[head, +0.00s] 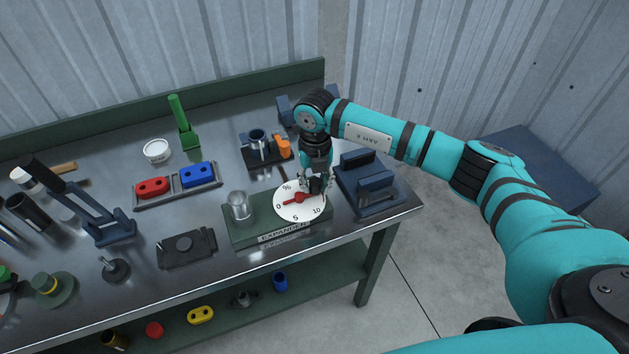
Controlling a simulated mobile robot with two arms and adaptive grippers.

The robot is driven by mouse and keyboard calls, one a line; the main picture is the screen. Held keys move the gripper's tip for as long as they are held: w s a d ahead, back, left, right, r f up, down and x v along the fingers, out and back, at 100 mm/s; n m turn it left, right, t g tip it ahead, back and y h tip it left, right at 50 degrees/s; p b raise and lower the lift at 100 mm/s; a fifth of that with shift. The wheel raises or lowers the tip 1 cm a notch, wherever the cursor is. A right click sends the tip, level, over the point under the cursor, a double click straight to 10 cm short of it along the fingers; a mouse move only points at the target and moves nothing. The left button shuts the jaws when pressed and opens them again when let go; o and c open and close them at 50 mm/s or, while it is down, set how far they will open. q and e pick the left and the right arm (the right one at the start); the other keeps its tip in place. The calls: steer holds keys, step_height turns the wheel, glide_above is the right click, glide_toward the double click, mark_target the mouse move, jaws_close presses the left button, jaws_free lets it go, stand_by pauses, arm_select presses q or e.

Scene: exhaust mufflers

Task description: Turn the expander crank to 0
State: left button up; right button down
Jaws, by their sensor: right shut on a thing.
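The expander (245,231) is a green block with a clear cylinder (239,205) at its left end and a white round dial (296,213) at its right. The dial bears 0 at the left, 5 at the front and 10 at the right. A red crank (295,200) lies across the dial, its narrow end pointing left, close to the 0. My right gripper (316,187) comes down from above at the dial's right side, shut on the crank's far end, which its fingers partly hide. My left gripper is not in view.
A dark blue fixture (373,189) stands close right of the dial. A holder with an orange part (283,148) is behind it. A tray with red and blue blocks (181,198) and a dark plate (186,247) lie left. The bench's front edge is near the expander.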

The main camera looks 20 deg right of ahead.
mark_target(316, 181)
steer(key=shift+r, duration=0.1)
steer(key=c, duration=1)
jaws_free()
step_height(316, 181, up, 12)
